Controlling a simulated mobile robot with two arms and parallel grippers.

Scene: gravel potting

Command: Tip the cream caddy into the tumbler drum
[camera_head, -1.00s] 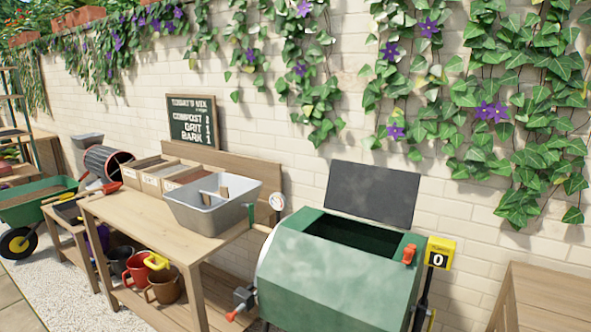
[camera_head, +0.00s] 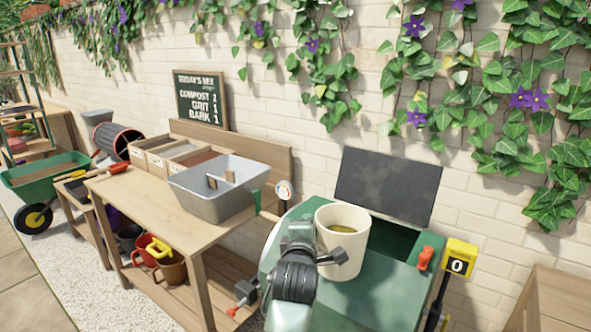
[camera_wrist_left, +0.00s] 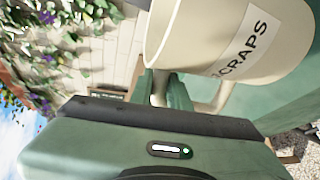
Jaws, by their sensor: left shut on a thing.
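The cream caddy (camera_head: 341,240) is upright above the front top of the green tumbler drum (camera_head: 345,295), with yellowish-green contents visible inside. My left gripper (camera_head: 322,257) is shut on the caddy at its left side. In the left wrist view the caddy (camera_wrist_left: 215,35) shows its "SCRAPS" label and handle, and my left gripper (camera_wrist_left: 165,88) is at the handle. The drum's dark lid (camera_head: 388,187) stands open against the wall. The opening (camera_head: 392,238) lies behind and right of the caddy, partly hidden by it. My right gripper is not in view.
A potting bench (camera_head: 150,209) stands left of the drum with a grey tub (camera_head: 218,203) and several wooden bins. A dial (camera_head: 284,190) rises beside the drum. A yellow counter (camera_head: 459,258) reading 0 and a red latch (camera_head: 425,257) are at the drum's right. A wooden bench (camera_head: 560,298) is far right.

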